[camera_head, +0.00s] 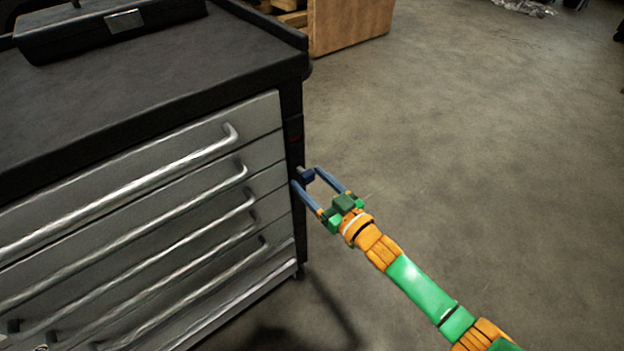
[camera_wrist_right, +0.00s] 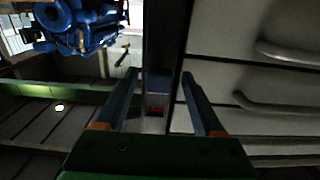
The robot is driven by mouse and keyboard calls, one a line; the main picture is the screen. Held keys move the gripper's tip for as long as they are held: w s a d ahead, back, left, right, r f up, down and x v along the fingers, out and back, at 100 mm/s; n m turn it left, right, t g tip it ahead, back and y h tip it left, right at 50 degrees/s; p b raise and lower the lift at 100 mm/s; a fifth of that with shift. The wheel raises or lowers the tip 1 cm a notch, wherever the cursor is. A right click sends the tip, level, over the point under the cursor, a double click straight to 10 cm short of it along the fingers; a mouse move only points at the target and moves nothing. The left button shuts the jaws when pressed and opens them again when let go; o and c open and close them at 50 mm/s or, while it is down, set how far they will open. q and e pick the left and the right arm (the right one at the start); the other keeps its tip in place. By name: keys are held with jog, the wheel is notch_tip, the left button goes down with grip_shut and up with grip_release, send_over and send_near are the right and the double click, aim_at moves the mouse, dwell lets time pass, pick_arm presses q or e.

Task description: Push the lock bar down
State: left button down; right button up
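The lock bar appears to be the dark upright strip (camera_head: 297,157) on the front right corner of the grey drawer cabinet (camera_head: 262,118). A small dark blue block (camera_head: 306,175) juts out from this strip. My right gripper (camera_head: 307,179) is open at the strip, one finger on each side of the block. I cannot tell whether either finger touches it. In the right wrist view the open fingers (camera_wrist_right: 157,82) frame the dark strip (camera_wrist_right: 163,35), with a red mark (camera_wrist_right: 155,110) between them. My left gripper is not in view.
Several long drawer handles (camera_head: 160,173) run across the cabinet front, left of my right gripper. A black case (camera_head: 110,25) sits on the cabinet top. A wooden box (camera_head: 350,22) stands behind. The floor (camera_head: 480,130) to the right is clear.

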jog(key=shift+r, duration=0.1)
jog(key=p+v, duration=0.1)
jog(key=v, duration=0.6)
